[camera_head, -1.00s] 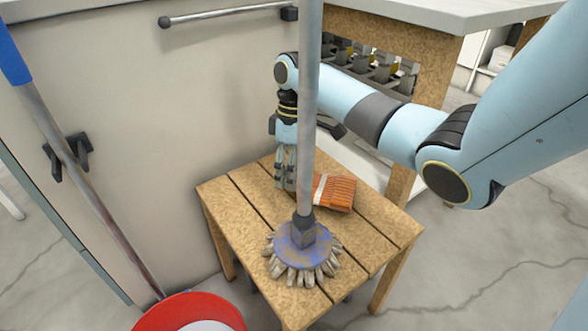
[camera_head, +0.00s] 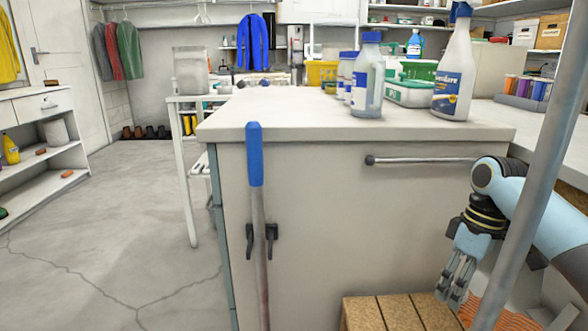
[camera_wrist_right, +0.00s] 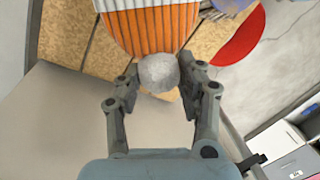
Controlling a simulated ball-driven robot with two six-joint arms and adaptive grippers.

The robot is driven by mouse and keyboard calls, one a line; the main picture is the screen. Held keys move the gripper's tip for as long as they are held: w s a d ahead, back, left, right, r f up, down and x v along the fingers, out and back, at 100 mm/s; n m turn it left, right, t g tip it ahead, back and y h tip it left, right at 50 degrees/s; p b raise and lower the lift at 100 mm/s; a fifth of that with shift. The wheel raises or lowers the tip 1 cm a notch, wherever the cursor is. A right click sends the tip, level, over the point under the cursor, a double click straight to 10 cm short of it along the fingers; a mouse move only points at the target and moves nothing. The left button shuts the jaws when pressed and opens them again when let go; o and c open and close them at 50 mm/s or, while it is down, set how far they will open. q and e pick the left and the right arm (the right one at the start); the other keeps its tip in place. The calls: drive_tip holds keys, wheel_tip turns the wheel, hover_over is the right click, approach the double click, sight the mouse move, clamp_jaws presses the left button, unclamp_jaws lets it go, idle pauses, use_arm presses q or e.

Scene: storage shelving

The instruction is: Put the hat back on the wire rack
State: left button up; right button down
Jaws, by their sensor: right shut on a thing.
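The hat (camera_wrist_right: 150,25) is orange and ribbed, with a pale band and a round grey-white pompom (camera_wrist_right: 158,72). In the right wrist view my right gripper (camera_wrist_right: 160,85) is shut on the pompom, one finger on each side. In the head view the right gripper (camera_head: 455,295) points down at the lower right, above the slatted wooden stool (camera_head: 390,315). An orange part of the hat (camera_head: 505,319) shows there at the bottom edge. I cannot tell whether the hat still touches the stool. I cannot make out a wire rack. My left gripper is not in view.
A pale cabinet (camera_head: 330,240) with a rail handle (camera_head: 420,160) stands ahead, bottles (camera_head: 368,85) on its top. A blue-handled pole (camera_head: 255,160) stands against its front. A grey pole (camera_head: 535,210) crosses before my right arm. Open floor (camera_head: 110,230) lies left.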

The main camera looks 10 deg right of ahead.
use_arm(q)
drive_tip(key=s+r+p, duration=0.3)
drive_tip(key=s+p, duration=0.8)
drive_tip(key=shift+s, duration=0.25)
use_arm(e)
wheel_tip(320, 180, up, 17)
drive_tip(key=w+t, duration=0.1)
drive_tip(key=shift+w, duration=0.4)
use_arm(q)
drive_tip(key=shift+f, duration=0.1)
